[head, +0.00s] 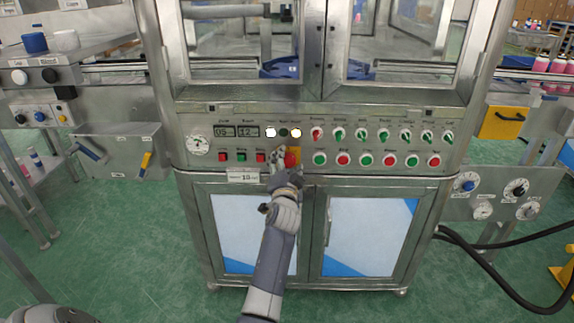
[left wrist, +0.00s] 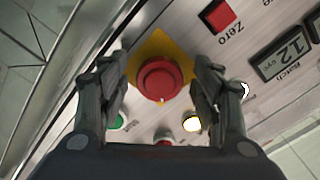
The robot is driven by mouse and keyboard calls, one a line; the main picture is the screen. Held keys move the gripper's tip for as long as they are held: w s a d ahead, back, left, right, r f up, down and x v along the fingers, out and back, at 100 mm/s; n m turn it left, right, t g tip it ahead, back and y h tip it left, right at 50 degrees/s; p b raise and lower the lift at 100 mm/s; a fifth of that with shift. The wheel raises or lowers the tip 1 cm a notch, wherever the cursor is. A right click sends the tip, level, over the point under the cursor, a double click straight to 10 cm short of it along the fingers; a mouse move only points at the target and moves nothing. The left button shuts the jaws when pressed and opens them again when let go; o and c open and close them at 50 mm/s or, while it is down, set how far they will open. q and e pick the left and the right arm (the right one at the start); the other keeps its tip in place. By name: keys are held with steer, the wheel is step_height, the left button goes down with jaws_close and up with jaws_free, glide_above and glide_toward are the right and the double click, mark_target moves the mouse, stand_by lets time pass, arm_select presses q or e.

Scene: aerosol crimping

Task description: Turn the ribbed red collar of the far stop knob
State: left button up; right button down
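The stop knob (head: 291,159) is a round red knob on a yellow backing plate, low on the front panel of the steel machine. The left wrist view shows the red knob (left wrist: 160,80) face on, with its raised round cap and wider red collar. My left gripper (head: 281,158) is at the panel, partly over the knob in the head view. In the left wrist view its fingers stand apart, one on each side of the knob, with small gaps showing. Ribs on the collar are too small to make out. My right gripper is not in view.
A row of green and red push buttons (head: 343,160) runs right of the knob, with selector switches (head: 362,135) above. A red Zero button (left wrist: 219,16) and a display (left wrist: 286,52) sit close by.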

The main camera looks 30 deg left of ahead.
arm_select(q)
steer(key=v, duration=0.7)
steer(key=shift+s, duration=0.3)
